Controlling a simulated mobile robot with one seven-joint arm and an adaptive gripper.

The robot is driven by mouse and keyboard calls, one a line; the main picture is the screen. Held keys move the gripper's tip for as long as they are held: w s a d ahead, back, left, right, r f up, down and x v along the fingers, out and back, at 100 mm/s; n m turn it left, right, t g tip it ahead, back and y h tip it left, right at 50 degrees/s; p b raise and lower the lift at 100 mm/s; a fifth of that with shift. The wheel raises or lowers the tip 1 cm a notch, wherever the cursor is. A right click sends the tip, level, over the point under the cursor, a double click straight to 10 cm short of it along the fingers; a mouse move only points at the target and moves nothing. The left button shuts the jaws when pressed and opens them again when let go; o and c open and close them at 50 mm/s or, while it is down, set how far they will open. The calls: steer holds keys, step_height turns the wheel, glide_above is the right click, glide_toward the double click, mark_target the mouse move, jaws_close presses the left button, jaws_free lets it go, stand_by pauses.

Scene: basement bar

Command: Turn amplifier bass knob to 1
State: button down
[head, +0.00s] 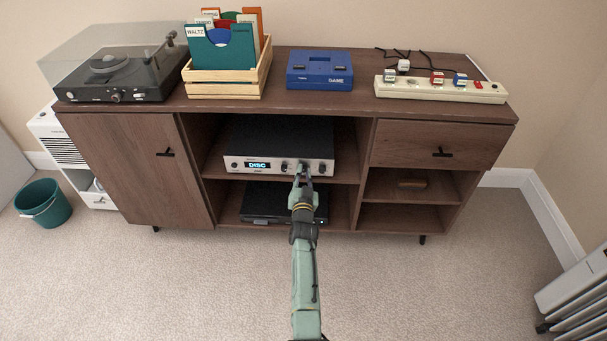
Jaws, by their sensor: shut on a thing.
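The amplifier (243,164) stands on the upper middle shelf of the wooden cabinet. It has a silver front and a small display reading "DISC". A row of dark knobs sits on the right half of its front. My gripper (301,168) is at this front, shut on one of the knobs near the middle of the row. The fingers cover that knob, so its pointer and markings cannot be read. One knob (285,166) shows just left of the fingers and another (322,168) to the right. The labels are too small to tell which is bass.
A black device (262,203) lies on the shelf below, close under my arm. The cabinet top (365,98) holds a turntable (122,75), a record crate (225,88), a blue game console (319,70) and a power strip (440,91). The carpet in front is clear.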

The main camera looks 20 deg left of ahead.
steer(key=shift+n, duration=0.6)
steer(key=c, duration=1.5)
jaws_free()
steer(key=shift+s, duration=0.1)
steer(key=shift+v, duration=5.9)
